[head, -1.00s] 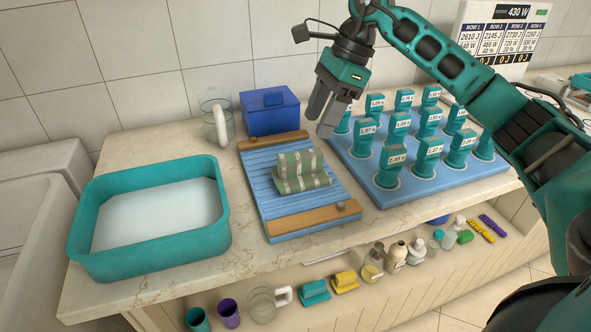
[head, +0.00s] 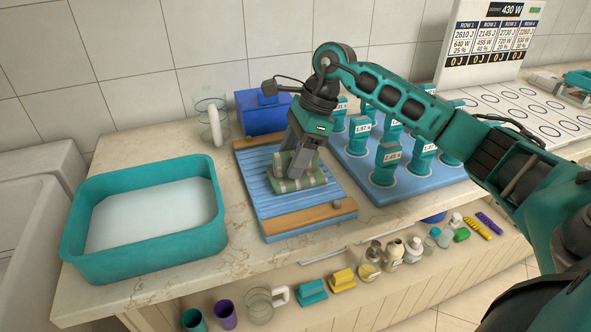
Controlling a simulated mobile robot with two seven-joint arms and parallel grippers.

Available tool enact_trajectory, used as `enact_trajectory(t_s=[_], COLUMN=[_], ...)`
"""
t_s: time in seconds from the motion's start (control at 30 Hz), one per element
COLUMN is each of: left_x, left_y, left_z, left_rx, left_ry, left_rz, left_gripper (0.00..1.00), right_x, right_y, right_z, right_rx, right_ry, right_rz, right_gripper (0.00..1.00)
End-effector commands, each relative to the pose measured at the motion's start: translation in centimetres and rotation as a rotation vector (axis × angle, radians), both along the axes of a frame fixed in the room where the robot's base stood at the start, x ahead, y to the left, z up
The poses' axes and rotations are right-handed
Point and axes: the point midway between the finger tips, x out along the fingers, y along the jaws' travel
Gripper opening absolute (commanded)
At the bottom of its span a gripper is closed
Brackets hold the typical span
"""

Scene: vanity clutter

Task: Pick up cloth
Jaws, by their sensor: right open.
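A folded green cloth (head: 290,181) with pale stripes lies on a blue ribbed board (head: 270,212) that has wooden end strips. My right gripper (head: 297,170) is open and points down at the cloth from above. Its fingers overlap the upper fold in the head view and hide part of it. I cannot tell whether the fingers touch the cloth. My left gripper is not in view.
A teal basin (head: 145,263) with pale liquid stands at the left. A blue box (head: 262,113) and a clear jug (head: 212,118) stand behind the board. Several labelled teal blocks stand on a blue tray (head: 405,190) at the right. Bottles and cups sit below the counter's front edge.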

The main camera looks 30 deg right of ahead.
Motion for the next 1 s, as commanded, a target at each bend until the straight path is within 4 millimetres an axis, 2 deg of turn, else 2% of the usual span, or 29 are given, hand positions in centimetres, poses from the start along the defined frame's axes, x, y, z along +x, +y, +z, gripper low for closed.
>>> enact_trajectory(t_s=[0.07,0.6,0.87,1.0], left_x=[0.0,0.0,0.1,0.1], left_y=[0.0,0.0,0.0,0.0], left_z=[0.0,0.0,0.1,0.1], left_rx=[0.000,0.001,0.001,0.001], left_ry=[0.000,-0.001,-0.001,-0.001], left_rz=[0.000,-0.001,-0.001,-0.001], left_gripper=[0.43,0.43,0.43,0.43], right_x=[0.0,0.0,0.0,0.0], right_y=[0.0,0.0,-0.1,-0.1], right_z=[0.0,0.1,0.2,1.0], right_rx=[0.000,0.000,0.000,-0.001], right_ry=[0.000,0.000,0.000,-0.002], right_rz=[0.000,-0.001,-0.001,-0.001], right_gripper=[0.54,0.02,0.02,0.02])
